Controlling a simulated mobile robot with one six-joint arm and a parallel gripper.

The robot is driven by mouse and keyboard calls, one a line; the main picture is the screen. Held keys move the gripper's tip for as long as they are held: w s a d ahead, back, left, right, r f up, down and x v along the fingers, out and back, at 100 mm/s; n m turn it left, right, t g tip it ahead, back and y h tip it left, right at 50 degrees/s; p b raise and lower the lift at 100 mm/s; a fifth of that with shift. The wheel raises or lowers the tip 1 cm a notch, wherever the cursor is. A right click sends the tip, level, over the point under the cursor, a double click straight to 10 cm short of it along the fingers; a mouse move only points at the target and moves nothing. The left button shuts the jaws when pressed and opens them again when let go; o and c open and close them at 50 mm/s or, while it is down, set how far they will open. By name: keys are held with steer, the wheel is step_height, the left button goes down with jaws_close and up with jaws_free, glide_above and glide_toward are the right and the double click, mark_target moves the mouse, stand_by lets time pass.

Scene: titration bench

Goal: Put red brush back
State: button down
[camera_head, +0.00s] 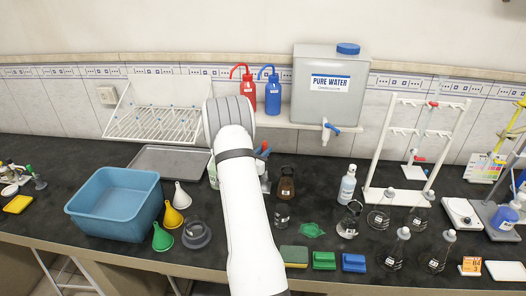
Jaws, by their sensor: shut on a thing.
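I cannot make out the red brush in the head view. My white arm (247,215) reaches up the middle of the picture from the bottom edge, and its grey rounded joint (228,115) is at the top. My gripper is hidden, so I cannot see its jaws or anything in them. A green block (324,261) and a blue block (353,263), possibly brushes, lie side by side at the front edge of the dark bench (90,165), right of my arm.
A blue basin (113,203) and several funnels stand left of my arm. A sponge (294,256), glass flasks (397,248) and a white burette stand (412,150) are on the right. Red and blue wash bottles (272,92) and a water tank (328,90) are on the shelf behind.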

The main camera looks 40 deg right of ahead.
steer(key=shift+f+b, duration=0.2)
steer(key=shift+b, duration=0.1)
steer(key=c, duration=1.4)
jaws_free()
steer(key=shift+o, duration=0.2)
steer(key=shift+r, duration=0.1)
